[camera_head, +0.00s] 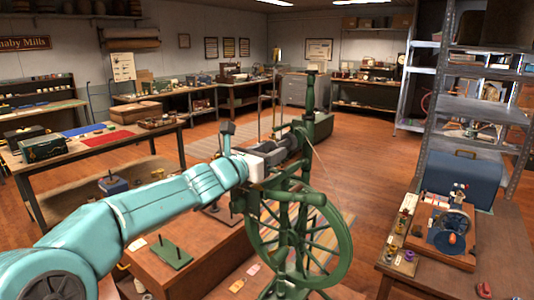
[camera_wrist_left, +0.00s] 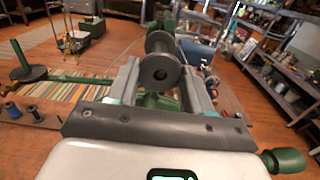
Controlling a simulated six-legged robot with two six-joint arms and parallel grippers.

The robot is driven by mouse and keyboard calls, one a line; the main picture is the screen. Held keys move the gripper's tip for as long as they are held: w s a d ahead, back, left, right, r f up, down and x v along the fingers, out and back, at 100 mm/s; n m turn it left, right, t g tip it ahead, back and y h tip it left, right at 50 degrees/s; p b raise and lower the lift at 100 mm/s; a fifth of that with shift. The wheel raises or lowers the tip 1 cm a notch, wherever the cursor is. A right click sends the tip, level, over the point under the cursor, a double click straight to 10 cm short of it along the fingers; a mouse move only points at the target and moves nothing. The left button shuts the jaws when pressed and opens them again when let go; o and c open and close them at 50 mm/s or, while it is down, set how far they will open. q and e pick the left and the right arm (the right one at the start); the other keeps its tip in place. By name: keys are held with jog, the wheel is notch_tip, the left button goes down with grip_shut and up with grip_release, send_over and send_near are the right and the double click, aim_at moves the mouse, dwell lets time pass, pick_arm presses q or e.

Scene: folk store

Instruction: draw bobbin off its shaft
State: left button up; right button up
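The green spinning wheel (camera_head: 326,232) stands at the middle of the head view, its drive wheel below and in front. The dark grey bobbin (camera_wrist_left: 160,73) sits on the wheel's upper part, its round end with a central hole facing the left wrist camera. My left gripper (camera_head: 277,153) is at the bobbin's end. In the left wrist view, its two fingers (camera_wrist_left: 161,76) stand one on each side of the bobbin, apparently with narrow gaps. The shaft inside the bobbin is hidden. My right gripper is in neither view.
A bench at the right holds a blue box (camera_head: 459,179) and a wooden board with a small device (camera_head: 446,235). Open floor lies behind the wheel.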

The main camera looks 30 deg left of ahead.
pick_arm(q)
jog(key=shift+c, duration=0.6)
jog(key=shift+s, duration=0.4)
jog(key=shift+s+a+b, duration=0.2)
jog(key=shift+s+b, duration=0.45)
jog(key=shift+s, duration=1.35)
jog(key=shift+s+a, duration=0.15)
jog(key=shift+s, duration=1.25)
jog(key=shift+s+a, duration=0.1)
jog(key=shift+s, duration=2.4)
